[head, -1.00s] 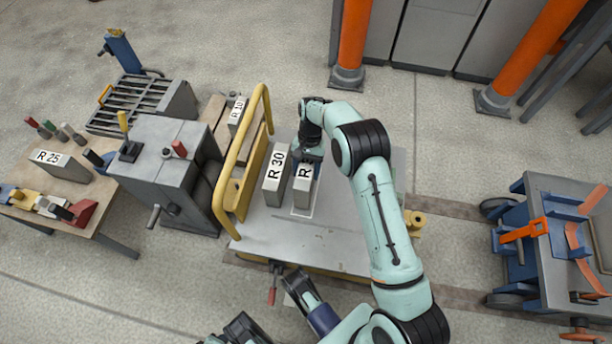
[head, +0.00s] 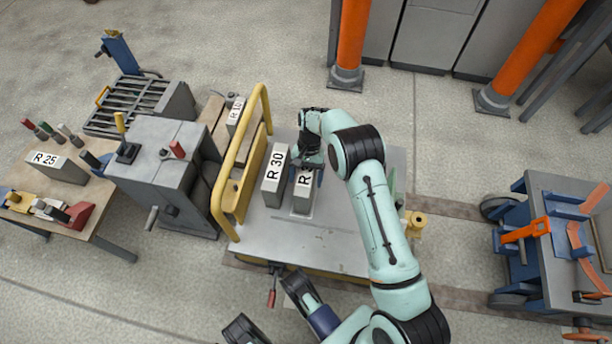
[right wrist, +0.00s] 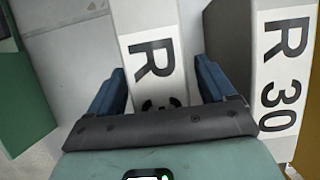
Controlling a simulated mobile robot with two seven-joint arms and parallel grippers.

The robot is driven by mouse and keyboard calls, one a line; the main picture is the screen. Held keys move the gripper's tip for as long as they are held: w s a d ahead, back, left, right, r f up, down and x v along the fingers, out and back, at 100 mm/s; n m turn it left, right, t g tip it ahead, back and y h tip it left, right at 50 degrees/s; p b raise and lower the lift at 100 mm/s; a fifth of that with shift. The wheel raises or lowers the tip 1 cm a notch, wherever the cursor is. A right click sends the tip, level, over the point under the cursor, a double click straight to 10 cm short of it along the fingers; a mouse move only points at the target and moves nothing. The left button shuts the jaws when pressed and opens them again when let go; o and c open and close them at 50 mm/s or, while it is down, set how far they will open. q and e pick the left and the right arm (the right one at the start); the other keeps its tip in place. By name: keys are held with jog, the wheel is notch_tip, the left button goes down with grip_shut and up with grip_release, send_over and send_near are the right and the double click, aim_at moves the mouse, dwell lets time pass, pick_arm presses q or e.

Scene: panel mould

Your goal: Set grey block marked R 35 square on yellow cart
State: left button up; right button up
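A grey block with a white label reading R (head: 302,196) stands upright on the grey top of the yellow cart (head: 340,240). Its number is mostly hidden by my right gripper. My right gripper (head: 312,168) is over the block's far end. In the right wrist view its blue fingers (right wrist: 160,85) are apart, one on each side of the labelled block (right wrist: 150,45), with a gap visible at least on the right. A pale outline shows on the cart top around the block's foot.
A grey block marked R 30 (head: 275,178) stands close on the left of the gripped-over block. The cart's yellow rail (head: 240,165) rises beyond it. Block R 10 (head: 235,115) and block R 25 (head: 58,167) are farther left. The cart top's front is clear.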

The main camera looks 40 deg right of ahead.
jog(key=shift+r, duration=0.3)
pick_arm(q)
jog(key=shift+t, duration=0.7)
jog(key=w+r, duration=0.1)
jog(key=w+p, duration=0.1)
jog(key=w+r, duration=0.1)
jog(key=shift+w+d+r+p, duration=0.2)
jog(key=shift+d+r+p, duration=0.05)
jog(key=shift+r+p, duration=0.1)
pick_arm(e)
jog(key=v, duration=1.1)
jog(key=shift+w+d+r, duration=0.15)
jog(key=shift+d+r, duration=0.05)
jog(key=shift+r, duration=0.05)
pick_arm(q)
jog(key=shift+f, duration=0.1)
